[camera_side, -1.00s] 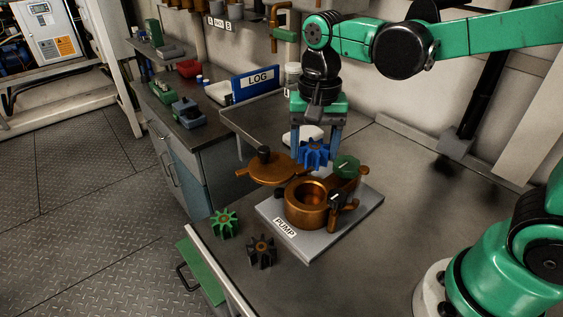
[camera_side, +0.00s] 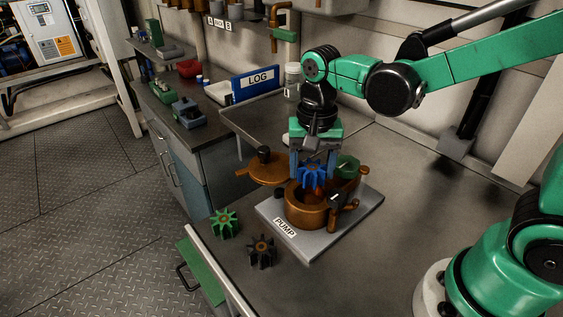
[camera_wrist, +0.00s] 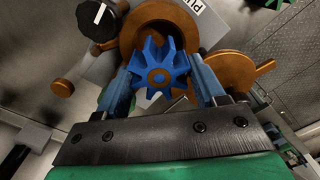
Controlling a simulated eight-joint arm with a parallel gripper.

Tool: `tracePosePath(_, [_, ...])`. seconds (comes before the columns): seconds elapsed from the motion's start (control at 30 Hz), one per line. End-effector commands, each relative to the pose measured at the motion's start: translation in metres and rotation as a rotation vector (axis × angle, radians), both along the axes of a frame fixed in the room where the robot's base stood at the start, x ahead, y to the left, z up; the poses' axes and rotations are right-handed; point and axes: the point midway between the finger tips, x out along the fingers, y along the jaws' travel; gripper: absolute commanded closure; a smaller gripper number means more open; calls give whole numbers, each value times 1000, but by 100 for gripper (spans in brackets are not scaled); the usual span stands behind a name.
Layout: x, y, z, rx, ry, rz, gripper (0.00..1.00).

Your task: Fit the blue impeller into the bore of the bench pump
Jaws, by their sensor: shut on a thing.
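The blue impeller (camera_side: 312,173) is held between the fingers of my gripper (camera_side: 313,168). In the wrist view the impeller (camera_wrist: 158,72) sits between the two blue fingertips (camera_wrist: 162,82), its face toward the camera. The bench pump (camera_side: 306,210) is a copper-coloured housing on a grey plate marked PUMP. The impeller is over the pump's bore, just above the rim in the side view; it covers much of the opening. In the wrist view the housing (camera_wrist: 134,32) shows behind the impeller, which looks off-centre toward the fingers.
The pump's copper lid (camera_side: 262,172) with a black knob is swung out to the left. A green knob (camera_side: 347,166) stands behind the bore. A green impeller (camera_side: 224,223) and a black impeller (camera_side: 262,251) lie on the bench at front left. The bench right of the pump is clear.

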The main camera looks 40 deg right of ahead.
Motion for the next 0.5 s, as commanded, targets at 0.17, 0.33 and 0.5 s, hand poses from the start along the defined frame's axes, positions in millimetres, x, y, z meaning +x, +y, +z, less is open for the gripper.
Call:
tracePosePath(0.17, [0, 0, -10, 0, 0, 0, 90])
tracePosePath(0.33, [0, 0, -19, 0, 0, 0, 90])
tracePosePath(0.5, [0, 0, -26, 0, 0, 0, 90])
